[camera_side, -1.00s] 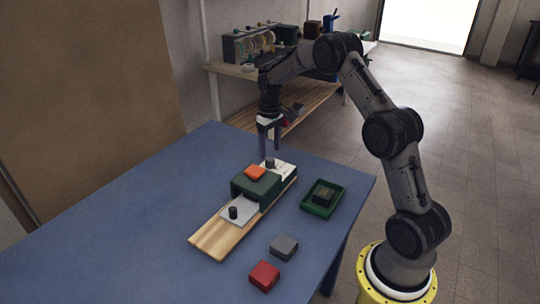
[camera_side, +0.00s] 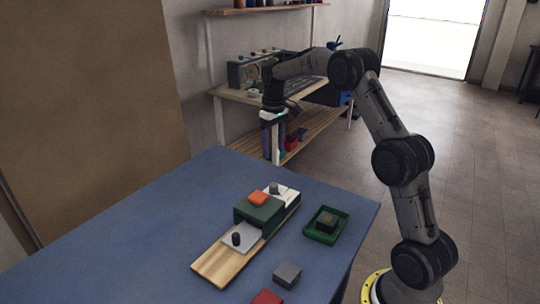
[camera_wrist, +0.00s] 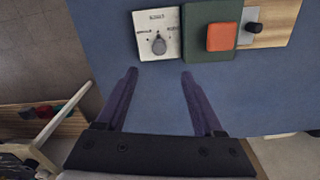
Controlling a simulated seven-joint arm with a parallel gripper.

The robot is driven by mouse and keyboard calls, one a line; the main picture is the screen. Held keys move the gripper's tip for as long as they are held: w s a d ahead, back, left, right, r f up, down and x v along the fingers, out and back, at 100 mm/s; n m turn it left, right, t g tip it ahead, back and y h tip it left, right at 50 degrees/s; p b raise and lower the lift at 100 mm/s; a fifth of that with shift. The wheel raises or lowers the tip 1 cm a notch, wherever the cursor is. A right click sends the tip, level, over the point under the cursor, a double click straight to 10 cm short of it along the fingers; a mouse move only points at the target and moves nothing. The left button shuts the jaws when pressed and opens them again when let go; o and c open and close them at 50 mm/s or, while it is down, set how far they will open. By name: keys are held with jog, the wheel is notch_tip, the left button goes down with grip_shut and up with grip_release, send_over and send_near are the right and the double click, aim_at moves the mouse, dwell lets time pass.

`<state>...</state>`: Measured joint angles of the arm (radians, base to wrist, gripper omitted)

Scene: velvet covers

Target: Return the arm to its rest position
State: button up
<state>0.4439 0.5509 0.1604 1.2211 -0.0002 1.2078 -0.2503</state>
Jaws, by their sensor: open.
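My gripper (camera_side: 273,152) hangs fingers down above the far edge of the blue table (camera_side: 110,235) in the side view, open and empty. In the wrist view its two purple fingers (camera_wrist: 160,75) are spread, with only table surface between them. A wooden board (camera_side: 222,262) lies below it, apart from the fingers. The board carries a green block (camera_side: 258,214) with an orange piece (camera_side: 258,198) on top, a white plate with a dark grey knob (camera_side: 274,188), and a pale plate with a black knob (camera_side: 236,239).
A green tray (camera_side: 340,229) with a dark block (camera_side: 327,222) in it sits right of the board. A grey block (camera_side: 287,274) and a red block (camera_side: 267,297), cut by the frame edge, lie in front. Shelving (camera_side: 231,95) stands behind the table. The table's left side is clear.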

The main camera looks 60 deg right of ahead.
jog(key=s+a+r+n+t, duration=0.2)
jog(key=s+a+r+t, duration=0.15)
jog(key=a+r, duration=0.85)
jog(key=s+a+r+t, duration=0.1)
jog(key=s+a+r, duration=0.25)
jog(key=s, duration=0.25)
jog(key=s+a+r, duration=0.3)
jog(key=s+r, duration=0.1)
jog(key=s, duration=0.3)
jog(key=s+a+f+t, duration=0.1)
jog(key=s+a+f, duration=0.3)
jog(key=s+f, duration=0.6)
jog(key=s, duration=0.4)
jog(key=shift+f, duration=0.3)
jog(key=shift+s, duration=0.1)
